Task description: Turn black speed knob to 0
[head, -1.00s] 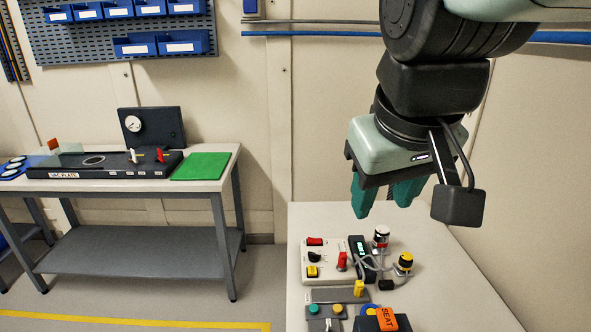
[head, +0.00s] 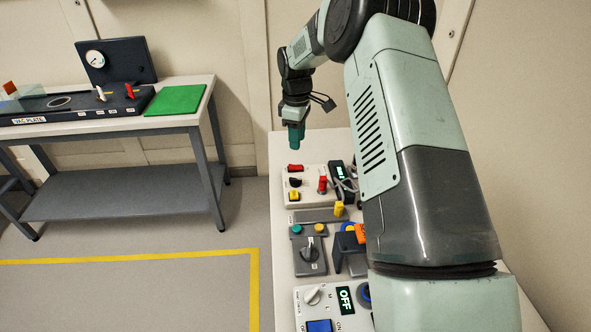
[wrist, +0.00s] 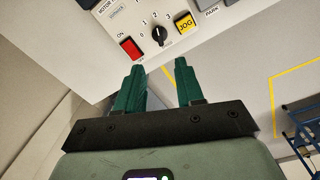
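The black speed knob (wrist: 159,34) sits on the white motor panel (wrist: 113,56) in the wrist view, between a red ON switch (wrist: 131,46) and a yellow JOG button (wrist: 185,24). Numbers are printed around the knob; which one it points to is hard to tell. In the head view the knob (head: 295,182) is small, on the panel's left side. My gripper (wrist: 158,64) is open and empty, its two green fingers apart, with the knob just beyond and between their tips. In the head view my gripper (head: 296,143) hangs above the panel's far edge, apart from it.
Right of the knob stand a red switch (head: 322,184) and a dark display box (head: 338,174). Nearer are a yellow knob (head: 339,209), a grey selector box (head: 309,256) and another white panel (head: 312,298). My arm hides the table's right side. Open floor lies left.

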